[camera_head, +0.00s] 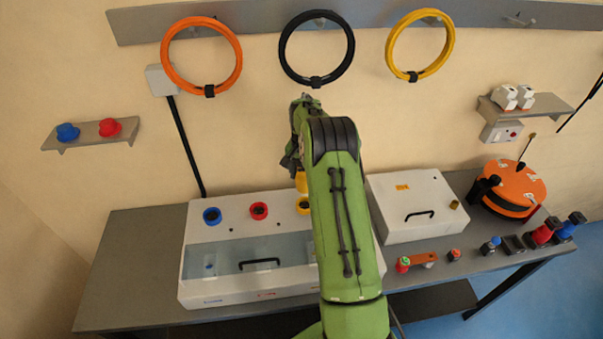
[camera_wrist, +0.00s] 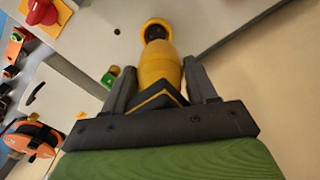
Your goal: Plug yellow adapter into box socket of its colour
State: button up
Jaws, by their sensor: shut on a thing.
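A yellow adapter (camera_wrist: 160,66) is between the two fingers of my gripper (camera_wrist: 162,72), which is shut on it. In the head view the adapter (camera_head: 301,182) shows just above the yellow box socket (camera_head: 304,206), partly hidden by my arm. In the wrist view the yellow socket (camera_wrist: 157,29), a ring with a dark centre, lies just beyond the adapter's far end. I cannot tell whether they touch. The white box (camera_head: 232,232) also has a blue socket (camera_head: 212,216) and a red socket (camera_head: 259,211), left of the yellow one.
A second white box (camera_head: 412,206) with a black handle stands to the right. An orange reel (camera_head: 514,187) and several connectors lie further right on the grey table (camera_head: 140,250). Blue (camera_head: 67,132) and red (camera_head: 109,127) adapters sit on a wall shelf. Cable rings hang above.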

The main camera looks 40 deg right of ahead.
aim_at(305, 187)
jog(key=shift+s+r, duration=0.35)
jog(key=shift+s, duration=0.2)
jog(key=shift+w+f+b, duration=0.25)
jog(key=shift+f+b, duration=0.15)
jog(key=shift+f, duration=0.15)
jog(key=shift+s+f+b, duration=0.1)
jog(key=shift+f+b, duration=1.7)
jog(key=shift+f, duration=0.7)
jog(key=shift+f+b, duration=1.35)
jog(key=shift+f, duration=0.3)
jog(key=o, duration=1.2)
jog(key=shift+o, duration=0.2)
notch_tip(305, 187, up, 16)
jog(key=shift+f+p, duration=0.1)
jog(key=shift+p, duration=0.35)
